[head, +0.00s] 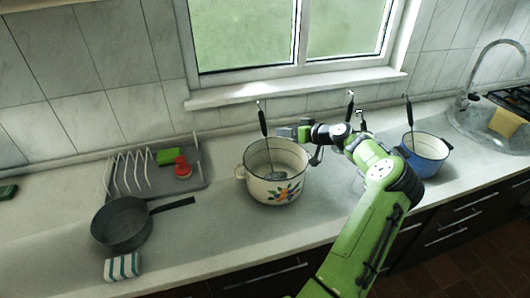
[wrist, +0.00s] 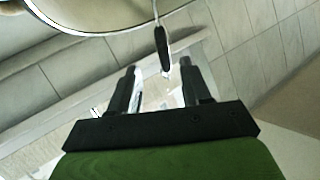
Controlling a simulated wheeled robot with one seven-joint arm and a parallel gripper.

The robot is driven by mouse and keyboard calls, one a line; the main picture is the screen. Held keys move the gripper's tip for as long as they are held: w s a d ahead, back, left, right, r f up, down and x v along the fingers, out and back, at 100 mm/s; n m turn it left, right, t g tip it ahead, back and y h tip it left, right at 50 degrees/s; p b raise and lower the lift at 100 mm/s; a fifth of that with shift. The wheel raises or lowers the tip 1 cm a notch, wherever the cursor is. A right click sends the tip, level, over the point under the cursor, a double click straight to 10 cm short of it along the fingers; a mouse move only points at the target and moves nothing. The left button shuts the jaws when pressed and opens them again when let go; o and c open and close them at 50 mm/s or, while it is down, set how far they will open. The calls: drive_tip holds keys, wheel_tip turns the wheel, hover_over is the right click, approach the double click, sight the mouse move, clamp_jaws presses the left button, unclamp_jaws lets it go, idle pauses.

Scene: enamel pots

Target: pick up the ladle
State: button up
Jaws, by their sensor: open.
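A ladle with a black handle (head: 263,122) and a dark metal head (head: 276,176) leans inside the cream enamel pot (head: 257,187) with painted flowers. Its handle stands up above the back rim. My gripper (head: 284,132) is just right of the handle, above the pot's back rim, and points left. In the wrist view the black handle (wrist: 162,45) shows ahead of the two fingers, roughly in line with the gap between them. My gripper (wrist: 160,80) is open and empty, apart from the handle. The pot's rim shows at the top left there.
A blue pot (head: 428,158) with a black-handled utensil (head: 409,110) stands right. Another black handle (head: 349,103) rises behind my arm; what holds it is hidden. A dark pan (head: 122,226), striped cloth (head: 122,267) and grey dish rack (head: 200,160) are left. The window wall is behind.

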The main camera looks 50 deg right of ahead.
sight(264, 129)
drive_tip(key=x, duration=1.2)
drive_tip(key=shift+a+f+p, duration=0.15)
drive_tip(key=shift+f+p, duration=0.05)
drive_tip(key=shift+p, duration=0.1)
drive_tip(key=shift+s, duration=0.15)
drive_tip(key=shift+c, duration=0.6)
clamp_jaws()
